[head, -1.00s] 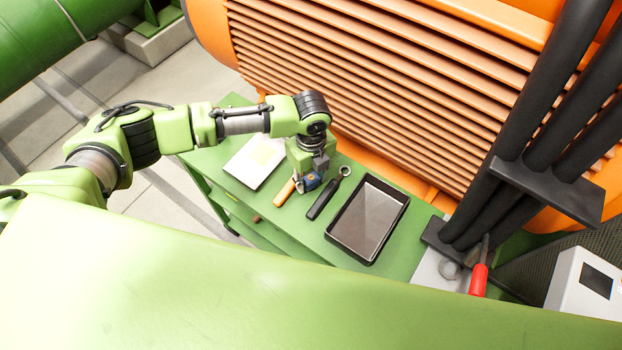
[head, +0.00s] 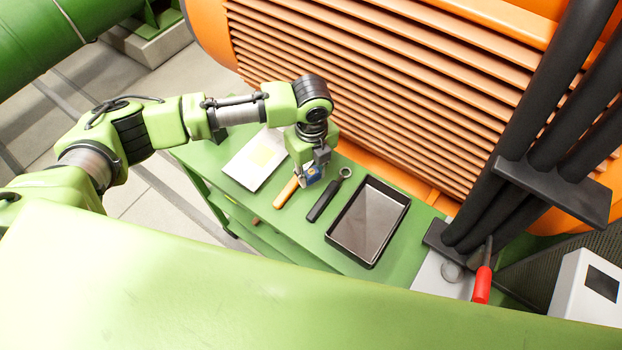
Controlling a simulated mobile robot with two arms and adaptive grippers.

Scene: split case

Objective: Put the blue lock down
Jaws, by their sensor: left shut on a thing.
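My left gripper points down over the green table (head: 290,232) and is shut on the lock. The lock shows between an orange-handled tool (head: 285,192) and a black-handled wrench (head: 324,201). I cannot tell whether the lock touches the table top. My right gripper does not show.
A black-rimmed tray (head: 367,221) lies right of the wrench. Orange louvres (head: 400,100) rise behind the table. A red-handled tool (head: 482,284) and thick black pipes (head: 545,130) stand at the right.

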